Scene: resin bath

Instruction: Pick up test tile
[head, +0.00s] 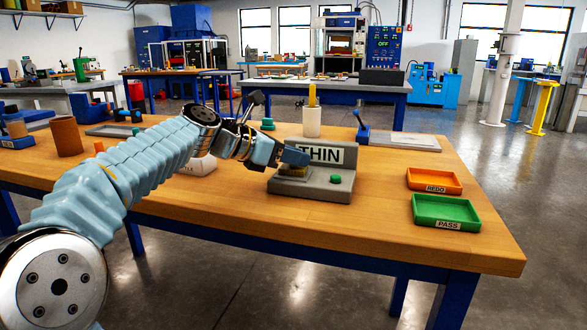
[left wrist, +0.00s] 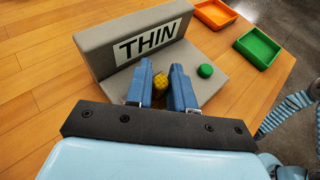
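A grey gauge stand (head: 311,187) with an upright back plate reading THIN and a green button stands mid-table. On its base lies a small yellow textured piece, likely the test tile; a bit of it shows below my gripper in the head view (head: 297,171). In the left wrist view the yellow piece (left wrist: 160,82) shows between my fingers. My left gripper (head: 300,158) points at it from the left, fingers apart, just above the base. The left wrist view shows both blue fingers (left wrist: 161,76); contact with the piece cannot be told.
An orange REDO tray (head: 434,174) and a green PASS tray (head: 446,225) sit to the right. A white cup (head: 312,122) with a yellow stick stands behind the gauge. A grey flat plate (head: 404,141) lies behind right. Table room is free between gauge and trays.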

